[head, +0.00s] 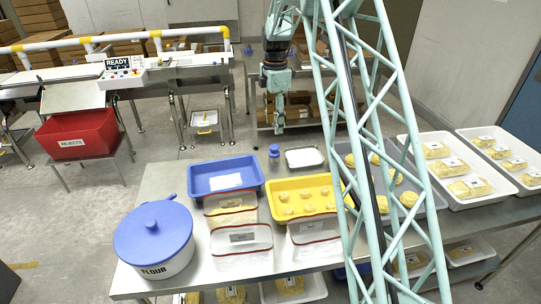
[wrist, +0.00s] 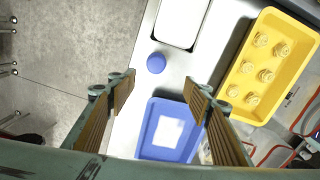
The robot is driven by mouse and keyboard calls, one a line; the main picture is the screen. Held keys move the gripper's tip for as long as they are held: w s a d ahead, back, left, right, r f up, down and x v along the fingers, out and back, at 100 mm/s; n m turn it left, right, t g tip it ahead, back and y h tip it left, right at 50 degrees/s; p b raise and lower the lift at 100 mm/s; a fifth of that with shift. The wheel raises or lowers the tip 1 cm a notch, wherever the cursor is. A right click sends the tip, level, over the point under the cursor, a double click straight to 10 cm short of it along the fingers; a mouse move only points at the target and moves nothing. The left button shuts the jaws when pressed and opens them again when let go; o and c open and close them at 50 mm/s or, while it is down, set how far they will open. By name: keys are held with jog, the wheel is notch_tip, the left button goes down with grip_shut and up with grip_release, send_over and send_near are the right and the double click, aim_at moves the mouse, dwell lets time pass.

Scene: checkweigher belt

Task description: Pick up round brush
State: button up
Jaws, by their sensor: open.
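No item shows bristles clearly enough to be named a brush with certainty. A small upright blue item with a round top (head: 274,152) stands on the steel table between the blue tray and the white tray; it may be the round brush. From above, in the wrist view, it is a plain blue disc (wrist: 156,63), and anything under the top is hidden. My gripper (head: 278,118) points down above the table's far edge. In the wrist view my gripper (wrist: 160,86) is open and empty, with the blue disc slightly beyond its fingertips.
The blue tray (head: 196,181) holds a white sheet. The yellow tray (head: 275,205) holds dough pieces; a white tray (head: 304,158) lies behind it. Clear bags and a blue-lidded flour tub (head: 152,228) stand in front. A red rejects bin (head: 85,130) is at left.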

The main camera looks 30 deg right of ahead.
aim_at(275, 146)
jog(key=shift+w+d+f+n, duration=0.15)
jog(key=shift+w+f, duration=0.15)
jog(key=shift+f, duration=0.3)
jog(key=shift+w+d+f+n, duration=0.15)
jog(key=shift+w+f, duration=0.15)
jog(key=shift+f, duration=0.25)
jog(key=shift+a+f, duration=0.1)
jog(key=shift+f, duration=0.05)
jog(key=shift+f+b, duration=0.35)
jog(key=shift+f, duration=3.8)
jog(key=shift+f, duration=0.15)
jog(key=shift+d+f+b, duration=0.15)
jog(key=shift+f, duration=1.1)
jog(key=shift+d+f+b, duration=0.15)
jog(key=shift+f, duration=1.05)
